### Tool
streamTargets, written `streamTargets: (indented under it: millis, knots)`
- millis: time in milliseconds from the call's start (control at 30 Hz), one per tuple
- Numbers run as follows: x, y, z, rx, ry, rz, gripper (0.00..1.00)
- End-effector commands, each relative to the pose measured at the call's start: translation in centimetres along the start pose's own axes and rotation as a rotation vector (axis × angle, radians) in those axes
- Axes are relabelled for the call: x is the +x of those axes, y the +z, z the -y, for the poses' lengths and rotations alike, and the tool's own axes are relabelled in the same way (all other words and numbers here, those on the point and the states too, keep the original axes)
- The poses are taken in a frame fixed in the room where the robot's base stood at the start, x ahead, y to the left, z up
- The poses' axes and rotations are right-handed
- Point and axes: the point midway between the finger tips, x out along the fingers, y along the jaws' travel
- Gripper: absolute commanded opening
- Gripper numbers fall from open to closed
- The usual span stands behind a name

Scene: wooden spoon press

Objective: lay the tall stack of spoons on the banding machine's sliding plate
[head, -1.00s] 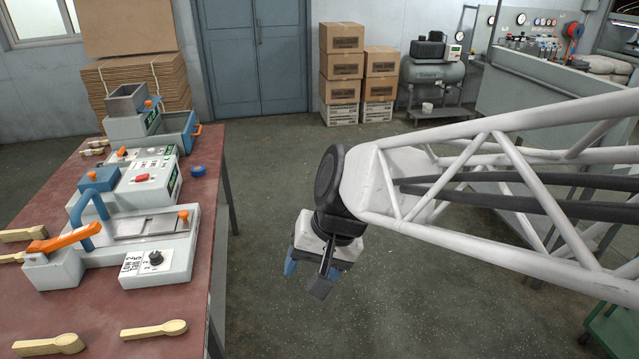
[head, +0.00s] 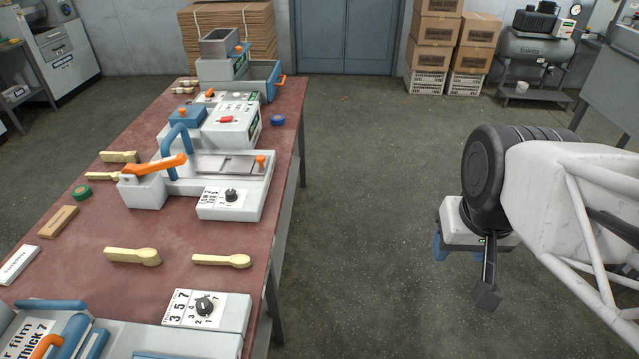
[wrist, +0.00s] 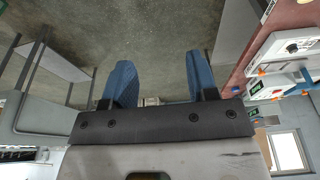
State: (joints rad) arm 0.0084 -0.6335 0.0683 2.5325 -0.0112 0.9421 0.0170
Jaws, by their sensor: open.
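Spoon stacks lie flat on the red table (head: 195,285). The stack at the front left (head: 133,256) looks thicker than the one to its right (head: 222,260). Two more lie further back, an upper one (head: 119,156) and a lower one (head: 103,175); exact heights are hard to tell. A white machine with a blue arch and orange lever (head: 155,166) carries a grey metal plate (head: 228,164) with an orange knob; it looks like the banding machine. The plate is bare. My gripper (head: 438,247) hangs right of the table, over the floor. In the wrist view its blue fingers (wrist: 161,85) are apart and empty.
Another machine with a dial (head: 204,306) fills the table's near end. A green roll (head: 81,192), a wooden block (head: 56,221) and a white label block (head: 18,263) lie at the left. More machines stand further back. Open floor lies between table and arm.

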Motion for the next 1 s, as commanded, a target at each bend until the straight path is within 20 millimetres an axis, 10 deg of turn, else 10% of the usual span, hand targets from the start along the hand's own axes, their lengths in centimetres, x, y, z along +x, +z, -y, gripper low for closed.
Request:
streamTargets:
  millis: [533,1000]
  knots:
    - [0.3,-2.8,2.0,-0.086,-0.033,0.002,0.53]
    - [2.8,-12.5,12.7,-0.428,-0.158,-0.012,0.53]
